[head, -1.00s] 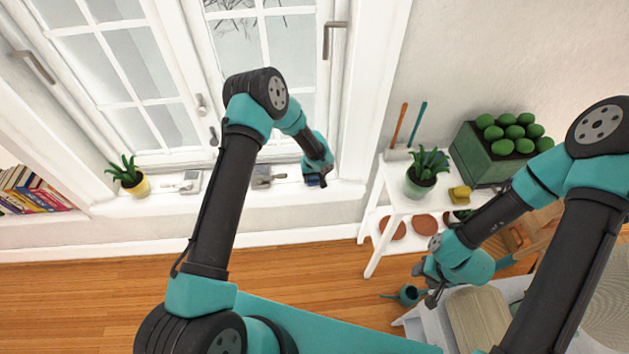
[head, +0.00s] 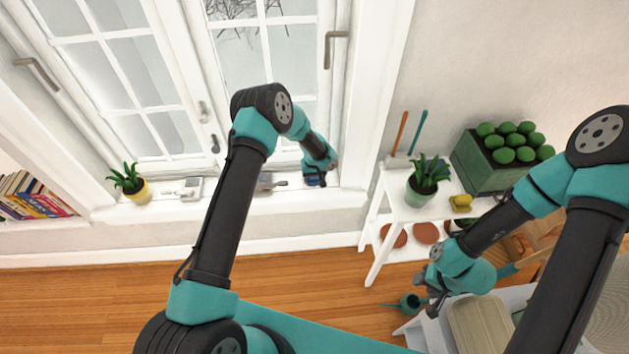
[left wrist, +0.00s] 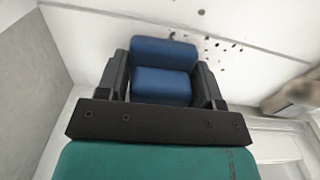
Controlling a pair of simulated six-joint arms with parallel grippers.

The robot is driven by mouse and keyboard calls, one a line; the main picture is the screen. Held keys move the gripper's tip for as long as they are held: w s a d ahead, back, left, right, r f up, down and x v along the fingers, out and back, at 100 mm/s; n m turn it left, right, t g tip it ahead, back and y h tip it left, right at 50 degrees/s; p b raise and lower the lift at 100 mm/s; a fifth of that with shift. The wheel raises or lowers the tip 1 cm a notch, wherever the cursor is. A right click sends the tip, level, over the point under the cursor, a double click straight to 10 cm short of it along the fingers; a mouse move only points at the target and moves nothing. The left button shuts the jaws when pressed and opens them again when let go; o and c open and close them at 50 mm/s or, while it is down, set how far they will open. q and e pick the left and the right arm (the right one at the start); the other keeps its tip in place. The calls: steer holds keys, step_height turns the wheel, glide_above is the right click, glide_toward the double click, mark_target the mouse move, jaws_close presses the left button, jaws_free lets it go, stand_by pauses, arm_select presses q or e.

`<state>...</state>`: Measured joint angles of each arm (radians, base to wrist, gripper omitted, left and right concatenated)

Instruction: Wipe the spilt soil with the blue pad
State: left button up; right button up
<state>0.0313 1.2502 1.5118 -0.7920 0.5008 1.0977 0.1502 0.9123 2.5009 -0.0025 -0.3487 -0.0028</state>
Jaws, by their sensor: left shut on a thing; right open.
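My left gripper (head: 317,178) is at the right end of the white window sill (head: 240,204). It is shut on the blue pad (left wrist: 163,84), which shows between both fingers in the left wrist view. In the head view only a small part of the pad (head: 313,182) shows under the gripper. Dark specks of spilt soil (left wrist: 216,45) lie on the white surface just beyond and to the right of the pad. Whether the pad touches the surface I cannot tell. My right gripper (head: 431,291) is open and empty, low in front of the white shelf table.
A yellow-potted plant (head: 142,192) and small grey items (head: 191,188) stand on the sill to the left. The white shelf table (head: 393,206) holds a green-potted plant (head: 420,194) and a yellow sponge-like item (head: 460,202). A green crate (head: 483,177) is behind.

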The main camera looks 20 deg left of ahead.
arm_select(q)
steer(key=shift+w, duration=0.1)
stand_by(0.3)
steer(key=shift+w+a, duration=0.3)
steer(key=shift+w, duration=0.35)
steer(key=shift+w+a, duration=0.25)
steer(key=shift+w, duration=0.4)
steer(key=shift+w+a+r, duration=0.15)
steer(key=shift+w, duration=0.2)
steer(key=shift+a, duration=0.1)
steer(key=shift+s+a+r, duration=0.1)
steer(key=shift+s+a, duration=0.05)
steer(key=shift+a, duration=0.3)
steer(key=shift+s+a+r, duration=0.1)
steer(key=shift+a, duration=0.35)
steer(key=shift+c, duration=0.6)
steer(key=shift+s+d+f, duration=0.1)
steer(key=shift+s+d, duration=0.15)
steer(key=shift+s, duration=0.35)
steer(key=shift+s+d, duration=0.25)
steer(key=shift+s, duration=0.3)
steer(key=shift+s+d+f, duration=0.1)
steer(key=shift+s+d, duration=0.15)
steer(key=shift+s, duration=0.35)
